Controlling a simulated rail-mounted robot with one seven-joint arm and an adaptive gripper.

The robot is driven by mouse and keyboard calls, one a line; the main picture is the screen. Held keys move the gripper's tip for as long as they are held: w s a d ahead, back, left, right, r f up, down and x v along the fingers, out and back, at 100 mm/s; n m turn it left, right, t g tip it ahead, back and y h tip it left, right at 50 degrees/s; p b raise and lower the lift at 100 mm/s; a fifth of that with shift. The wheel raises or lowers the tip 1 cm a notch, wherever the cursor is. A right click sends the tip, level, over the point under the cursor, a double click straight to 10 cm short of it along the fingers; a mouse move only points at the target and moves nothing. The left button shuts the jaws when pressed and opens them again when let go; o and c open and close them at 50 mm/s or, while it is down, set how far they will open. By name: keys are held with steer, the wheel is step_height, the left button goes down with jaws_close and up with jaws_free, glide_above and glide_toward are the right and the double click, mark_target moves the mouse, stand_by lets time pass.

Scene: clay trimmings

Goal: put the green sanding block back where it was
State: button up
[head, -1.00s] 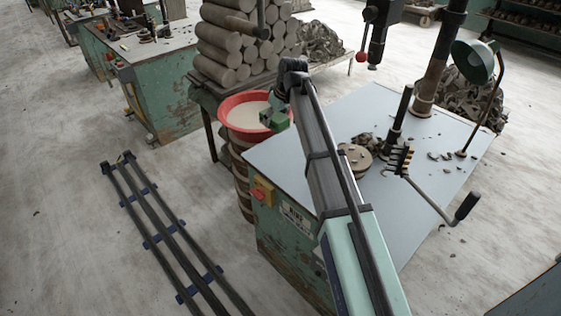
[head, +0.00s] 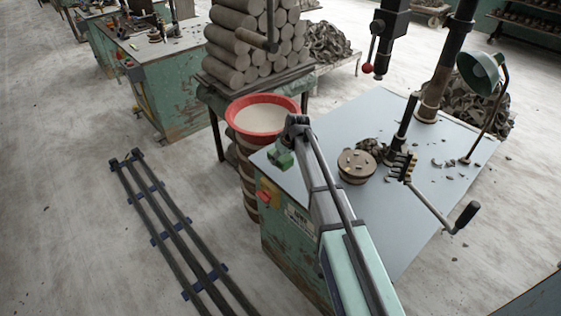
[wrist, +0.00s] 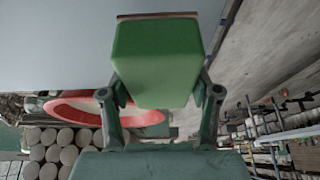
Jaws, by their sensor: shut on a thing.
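The green sanding block (wrist: 157,60) fills the top middle of the wrist view, with a thin brown layer along its far edge. My gripper (wrist: 160,98) is shut on it, one finger on each side. In the head view the block (head: 285,160) shows small at the end of my arm, over the left edge of the grey-blue tabletop (head: 330,135). I cannot tell how high above the table it is. My gripper (head: 277,155) is small and partly hidden there.
A red basin (head: 262,133) of pale liquid stands just behind the gripper. A round brown disc (head: 356,166), clay scraps and a crank handle (head: 466,215) are on the table to the right. Stacked clay cylinders (head: 235,45) stand behind. The table's left part looks clear.

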steer(key=shift+f+p, duration=0.35)
steer(key=shift+f, duration=1.15)
steer(key=shift+f, duration=0.1)
steer(key=o, duration=1.1)
steer(key=shift+r, duration=0.25)
steer(key=b+v, duration=0.3)
steer(key=v, duration=0.8)
steer(key=shift+s+d+r, duration=0.15)
steer(key=shift+s+r, duration=0.05)
steer(key=shift+r, duration=0.15)
